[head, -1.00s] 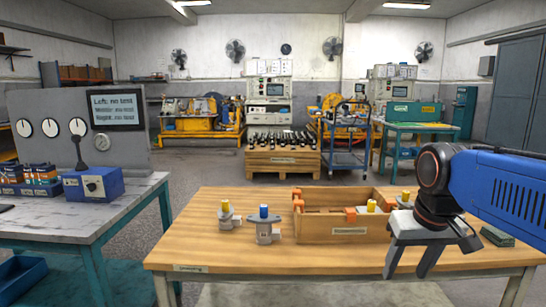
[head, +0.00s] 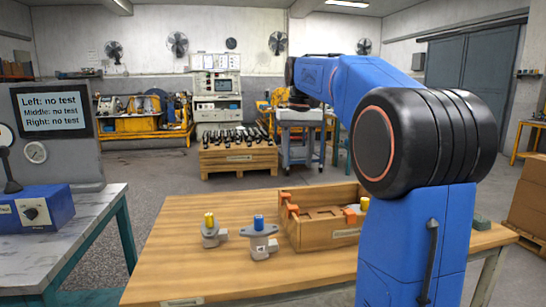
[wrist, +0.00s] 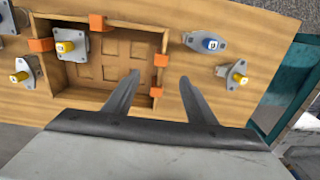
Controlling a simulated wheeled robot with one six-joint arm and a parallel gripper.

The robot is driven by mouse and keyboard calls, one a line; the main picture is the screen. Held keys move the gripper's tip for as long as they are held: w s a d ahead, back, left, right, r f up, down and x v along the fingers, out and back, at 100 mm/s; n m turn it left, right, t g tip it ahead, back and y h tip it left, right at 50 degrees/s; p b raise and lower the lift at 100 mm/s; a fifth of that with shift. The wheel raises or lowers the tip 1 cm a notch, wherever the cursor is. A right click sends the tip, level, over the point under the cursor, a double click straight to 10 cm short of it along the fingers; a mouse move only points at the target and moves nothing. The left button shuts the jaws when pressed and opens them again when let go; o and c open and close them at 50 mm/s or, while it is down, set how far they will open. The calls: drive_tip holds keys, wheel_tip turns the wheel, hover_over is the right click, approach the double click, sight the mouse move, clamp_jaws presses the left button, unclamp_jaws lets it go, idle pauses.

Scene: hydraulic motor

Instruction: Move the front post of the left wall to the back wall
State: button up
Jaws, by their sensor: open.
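The wooden crate (head: 340,238) stands on the table with orange posts on its walls. On its left wall are a front post (head: 293,210) and a back post (head: 285,196). The wrist view looks from the back, so this wall is at right there, with the front post (wrist: 160,60) above the back post (wrist: 155,92). The back wall (wrist: 108,98) is lower in that view. My gripper (wrist: 159,75) is open and empty above the left wall, its fingers either side of it in the picture. I cannot make out the gripper clearly in the head view.
A yellow-capped part (wrist: 66,46) sits inside the crate. A blue-capped part (head: 258,240) and a yellow-capped part (head: 210,232) stand left of the crate. Another yellow-capped part (wrist: 22,74) stands beyond its right wall. The table's front left is clear.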

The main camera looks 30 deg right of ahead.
approach(293, 207)
drive_tip(key=f, duration=1)
drive_tip(key=shift+w+a+f, duration=0.1)
drive_tip(key=shift+w, duration=0.15)
drive_tip(key=shift+c, duration=0.4)
clamp_jaws()
wheel_tip(293, 207, up, 13)
drive_tip(key=shift+f, duration=0.25)
idle(2.3)
